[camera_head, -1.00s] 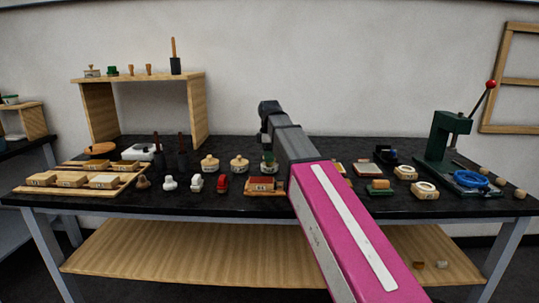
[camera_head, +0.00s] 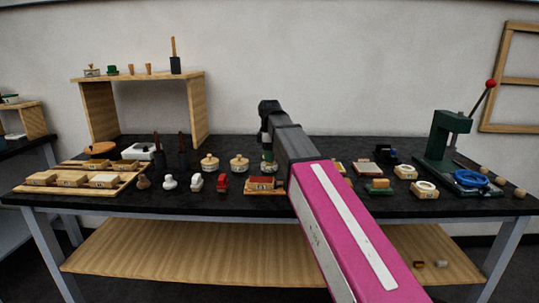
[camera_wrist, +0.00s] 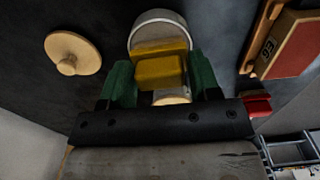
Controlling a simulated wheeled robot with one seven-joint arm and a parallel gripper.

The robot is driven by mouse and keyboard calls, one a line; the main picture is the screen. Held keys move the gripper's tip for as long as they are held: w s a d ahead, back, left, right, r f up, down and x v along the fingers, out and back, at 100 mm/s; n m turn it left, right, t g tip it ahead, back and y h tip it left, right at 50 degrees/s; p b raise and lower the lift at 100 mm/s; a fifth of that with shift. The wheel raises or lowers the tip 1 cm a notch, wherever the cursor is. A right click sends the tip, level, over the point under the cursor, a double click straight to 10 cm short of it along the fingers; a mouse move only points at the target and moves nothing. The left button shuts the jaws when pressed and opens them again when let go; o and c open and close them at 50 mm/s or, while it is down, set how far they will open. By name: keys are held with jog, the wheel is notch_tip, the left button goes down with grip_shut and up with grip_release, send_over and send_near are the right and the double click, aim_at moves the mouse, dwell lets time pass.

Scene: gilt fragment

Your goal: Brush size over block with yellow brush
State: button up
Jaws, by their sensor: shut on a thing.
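In the wrist view my gripper (camera_wrist: 160,88), with green fingers, is shut on a yellow brush (camera_wrist: 160,72). The brush lies over a pale round pot (camera_wrist: 158,20); I cannot tell whether its tip touches what is inside. In the head view my gripper (camera_head: 267,156) is partly hidden behind my pink arm, with the pale pot (camera_head: 268,168) just under it. A red-brown block in a labelled wooden holder (camera_head: 265,184) stands on the table in front of the pot. The block (camera_wrist: 298,46) also shows at the right of the wrist view.
Two lidded pots (camera_head: 209,163) (camera_head: 239,164) stand left of my gripper; one round knobbed lid (camera_wrist: 73,54) shows in the wrist view. A red item (camera_head: 222,183) is close to the block's left. A green press (camera_head: 447,145) stands at the right. My arm hides part of the table.

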jog(key=shift+r, duration=3.4)
jog(key=shift+s, duration=0.1)
